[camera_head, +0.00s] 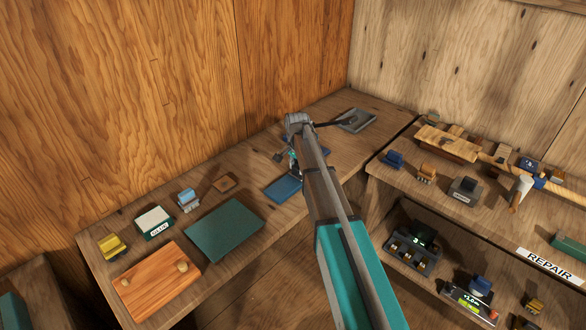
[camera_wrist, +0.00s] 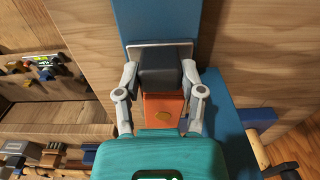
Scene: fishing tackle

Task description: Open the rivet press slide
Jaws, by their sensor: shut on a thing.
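The rivet press shows in the wrist view as a blue body (camera_wrist: 157,22) with a pale plate, a dark grey block (camera_wrist: 160,70) and an orange block (camera_wrist: 162,106) with a gold oval mark. My gripper (camera_wrist: 160,76) has one finger on each side of the dark grey block and is shut on it. In the head view, my arm covers most of the press. A flat blue part (camera_head: 284,189) shows left of the arm. How far the slide is open cannot be told.
A green mat (camera_head: 225,229), a wooden board (camera_head: 156,281) with two knobs and several small items lie on the bench to the left. A grey tray (camera_head: 356,120) lies at the back. Shelves with tackle and a REPAIR sign (camera_head: 550,265) stand right.

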